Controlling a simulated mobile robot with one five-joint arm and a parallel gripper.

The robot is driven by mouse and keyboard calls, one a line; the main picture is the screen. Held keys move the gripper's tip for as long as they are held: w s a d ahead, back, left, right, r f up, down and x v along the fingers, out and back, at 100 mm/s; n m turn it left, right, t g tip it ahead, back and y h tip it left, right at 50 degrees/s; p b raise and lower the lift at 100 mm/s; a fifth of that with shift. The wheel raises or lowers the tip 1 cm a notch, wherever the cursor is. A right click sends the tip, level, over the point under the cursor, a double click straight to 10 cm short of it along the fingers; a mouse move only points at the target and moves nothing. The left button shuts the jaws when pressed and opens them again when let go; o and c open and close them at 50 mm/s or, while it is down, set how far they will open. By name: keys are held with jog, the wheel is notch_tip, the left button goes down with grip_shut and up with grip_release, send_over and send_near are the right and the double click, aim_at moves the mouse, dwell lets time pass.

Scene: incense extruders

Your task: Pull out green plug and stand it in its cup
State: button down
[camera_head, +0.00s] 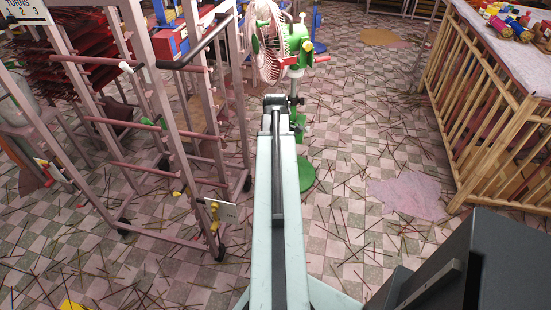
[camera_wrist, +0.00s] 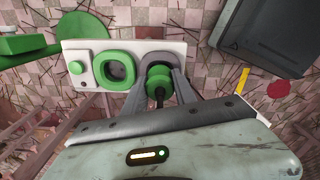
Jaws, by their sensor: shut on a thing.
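In the wrist view, a white panel (camera_wrist: 76,50) carries a green-rimmed cup (camera_wrist: 130,72) and, to its right, a grey round socket (camera_wrist: 151,57). The green plug (camera_wrist: 159,71) is at the grey socket, with a dark stem toward me. My gripper (camera_wrist: 160,82) is shut on the plug, a finger on each side. I cannot tell how deep the plug sits in the socket. The cup looks empty. In the head view my gripper (camera_head: 276,98) is at the green fan stand, and the plug and cup are too small to make out.
A fan (camera_head: 268,45) with a green motor (camera_head: 300,57) stands ahead on a green base (camera_head: 307,175). A pink wheeled rack (camera_head: 185,135) is close on the left. A bamboo-sided table (camera_head: 490,120) is on the right. Thin sticks litter the tiled floor (camera_head: 350,215).

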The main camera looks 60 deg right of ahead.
jog(key=shift+f+b, duration=0.4)
jog(key=shift+f, duration=0.05)
jog(key=c, duration=0.9)
grip_release()
notch_tip(320, 180, up, 8)
jog(key=p, duration=0.8)
jog(key=shift+r, duration=0.1)
jog(key=shift+f, duration=0.2)
